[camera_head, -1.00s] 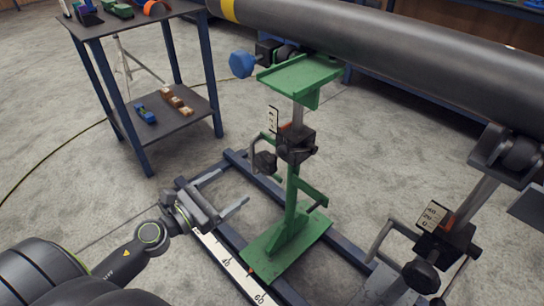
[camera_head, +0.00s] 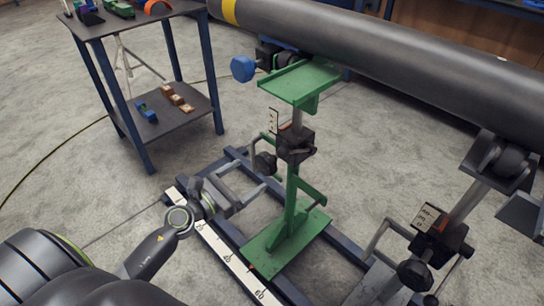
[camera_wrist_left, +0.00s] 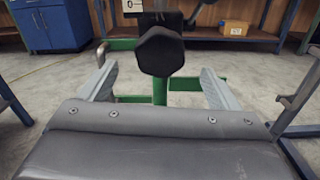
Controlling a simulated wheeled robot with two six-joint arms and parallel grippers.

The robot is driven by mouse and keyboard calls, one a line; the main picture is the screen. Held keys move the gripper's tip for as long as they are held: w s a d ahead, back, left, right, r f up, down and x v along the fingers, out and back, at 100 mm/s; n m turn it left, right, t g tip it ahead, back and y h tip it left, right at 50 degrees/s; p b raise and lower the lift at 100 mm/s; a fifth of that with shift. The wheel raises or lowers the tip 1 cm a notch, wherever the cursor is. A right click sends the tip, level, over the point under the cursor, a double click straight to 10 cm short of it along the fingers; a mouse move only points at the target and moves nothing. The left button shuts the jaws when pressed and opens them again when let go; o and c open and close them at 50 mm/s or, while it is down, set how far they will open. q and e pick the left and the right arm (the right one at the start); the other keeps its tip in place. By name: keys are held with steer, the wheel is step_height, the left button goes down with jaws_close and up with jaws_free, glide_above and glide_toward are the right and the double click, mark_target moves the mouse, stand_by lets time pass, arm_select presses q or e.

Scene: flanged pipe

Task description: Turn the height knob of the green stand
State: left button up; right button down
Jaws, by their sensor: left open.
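The green stand (camera_head: 300,82) rises from the dark floor frame, its flat top plate beneath the big grey pipe. Its black height knob (camera_head: 264,162) sticks out to the left of the black clamp block (camera_head: 295,145) on its post. My left gripper (camera_head: 258,177) is open and empty, its fingers pointing toward the knob from the left. In the left wrist view the knob (camera_wrist_left: 160,52) appears centred between the two spread fingers (camera_wrist_left: 158,72), a little above them. I cannot tell whether it lies between the fingertips or beyond them. My right gripper does not show.
A grey stand with its own black knob (camera_head: 415,275) is at the right. The pipe (camera_head: 400,50) crosses the upper right. A two-shelf table (camera_head: 160,125) holds small parts at the upper left. A ruler (camera_head: 235,262) lies along the floor frame.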

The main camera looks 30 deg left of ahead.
mark_target(262, 166)
arm_select(q)
steer(key=shift+x, duration=1)
steer(key=x, duration=0.7)
steer(key=shift+p, duration=0.35)
steer(key=shift+w+d, duration=0.25)
steer(key=shift+w, duration=0.2)
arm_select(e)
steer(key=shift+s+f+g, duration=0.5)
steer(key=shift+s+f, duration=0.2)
arm_select(q)
steer(key=c, duration=1)
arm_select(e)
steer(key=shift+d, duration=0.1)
arm_select(q)
steer(key=shift+n, duration=0.4)
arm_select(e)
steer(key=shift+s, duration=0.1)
